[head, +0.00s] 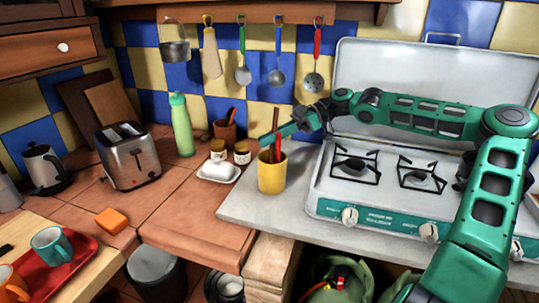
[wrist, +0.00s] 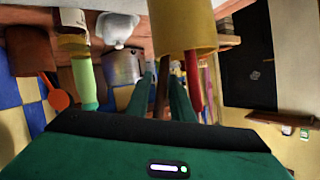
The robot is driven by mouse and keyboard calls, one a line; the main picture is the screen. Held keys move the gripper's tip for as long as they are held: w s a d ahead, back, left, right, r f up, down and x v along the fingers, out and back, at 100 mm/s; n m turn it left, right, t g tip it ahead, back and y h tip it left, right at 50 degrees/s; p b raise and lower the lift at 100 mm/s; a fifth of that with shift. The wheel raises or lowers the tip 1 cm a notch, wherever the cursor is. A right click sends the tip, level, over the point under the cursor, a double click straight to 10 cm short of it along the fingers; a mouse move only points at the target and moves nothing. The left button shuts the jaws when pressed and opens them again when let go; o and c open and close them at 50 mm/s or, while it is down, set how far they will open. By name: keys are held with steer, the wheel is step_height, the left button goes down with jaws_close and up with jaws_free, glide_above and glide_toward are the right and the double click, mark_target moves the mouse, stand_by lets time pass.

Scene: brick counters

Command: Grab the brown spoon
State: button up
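A yellow cup (head: 271,178) stands on the grey counter left of the stove and holds upright utensils. A brown handle (head: 275,119), likely the brown spoon's, and a red handle (head: 278,148) rise from it. My gripper (head: 268,139) reaches in from the right, just above the cup's rim. In the wrist view the cup (wrist: 183,28) appears upside down. There the brown handle (wrist: 161,98) lies between my two green fingers (wrist: 162,78), with narrow gaps beside it, so the gripper looks open. The red handle (wrist: 193,82) is outside, beside the right finger. The spoon's lower end is hidden in the cup.
A brown cup (head: 225,130) with utensils, two small jars (head: 230,152) and a white butter dish (head: 217,173) stand left of the yellow cup. The gas stove (head: 385,190) is right. Utensils, including a red-handled skimmer (head: 314,80), hang behind.

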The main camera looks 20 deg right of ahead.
steer(key=x, duration=0.2)
steer(key=shift+a+f, duration=0.15)
steer(key=shift+a, duration=0.15)
steer(key=shift+c, duration=0.7)
jaws_close()
steer(key=shift+w, duration=0.1)
